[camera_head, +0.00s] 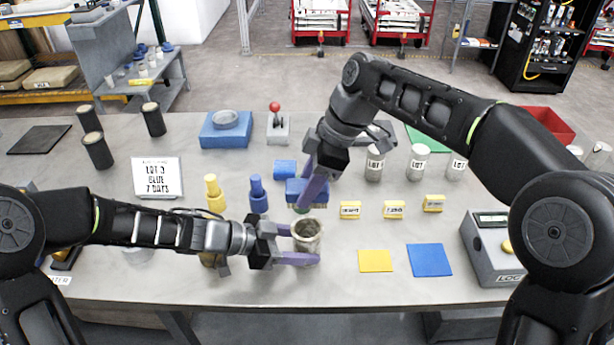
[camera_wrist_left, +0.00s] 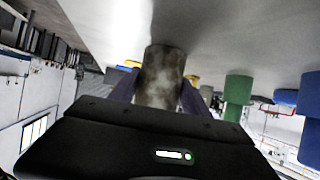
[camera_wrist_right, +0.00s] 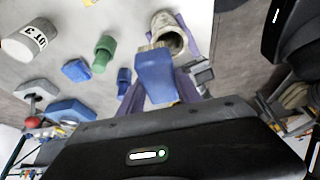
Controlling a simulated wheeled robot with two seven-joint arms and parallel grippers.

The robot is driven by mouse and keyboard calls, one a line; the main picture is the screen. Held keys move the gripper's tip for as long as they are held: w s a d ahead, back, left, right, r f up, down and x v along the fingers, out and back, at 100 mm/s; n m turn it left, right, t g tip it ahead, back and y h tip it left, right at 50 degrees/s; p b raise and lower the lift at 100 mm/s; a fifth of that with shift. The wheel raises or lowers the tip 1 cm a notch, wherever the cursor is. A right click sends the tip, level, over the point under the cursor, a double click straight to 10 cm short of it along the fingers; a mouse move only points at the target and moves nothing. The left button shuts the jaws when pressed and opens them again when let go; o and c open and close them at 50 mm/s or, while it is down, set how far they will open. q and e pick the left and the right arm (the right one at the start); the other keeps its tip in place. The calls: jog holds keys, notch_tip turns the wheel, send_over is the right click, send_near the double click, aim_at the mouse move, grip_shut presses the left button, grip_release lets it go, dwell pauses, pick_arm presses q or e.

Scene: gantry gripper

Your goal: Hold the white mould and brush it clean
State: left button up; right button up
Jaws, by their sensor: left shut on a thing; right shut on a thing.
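The white mould (camera_head: 307,238) is an open cylinder with grey-brown smears on its wall, mouth up in the head view. My left gripper (camera_head: 300,245) is shut on it, with purple fingers on both sides; the left wrist view shows its stained side (camera_wrist_left: 160,78). I cannot tell whether it touches the table. My right gripper (camera_head: 312,188) is shut on a blue brush (camera_wrist_right: 155,78). In the right wrist view its pale bristles (camera_wrist_right: 152,46) point toward the mould's open mouth (camera_wrist_right: 170,30); whether they touch is unclear. The brush is partly hidden by a finger in the head view.
Yellow (camera_head: 214,193) and blue (camera_head: 258,195) pegs stand left of the mould. Small yellow labelled blocks (camera_head: 394,210) and yellow (camera_head: 375,261) and blue (camera_head: 429,260) mats lie to its right. White labelled cylinders (camera_head: 419,161) stand behind. A grey device (camera_head: 492,252) stands at right.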

jog(key=shift+f, duration=1.95)
jog(key=shift+s+f, duration=0.15)
jog(key=shift+f, duration=0.4)
jog(key=shift+c, duration=0.6)
jog(key=shift+s, duration=2.35)
jog(key=shift+w, duration=2.4)
jog(key=shift+w+r, duration=0.15)
jog(key=shift+w, duration=0.05)
jog(key=shift+s+r, duration=0.1)
jog(key=shift+r, duration=3.85)
pick_arm(q)
jog(key=o, duration=1.2)
jog(key=shift+a, duration=0.1)
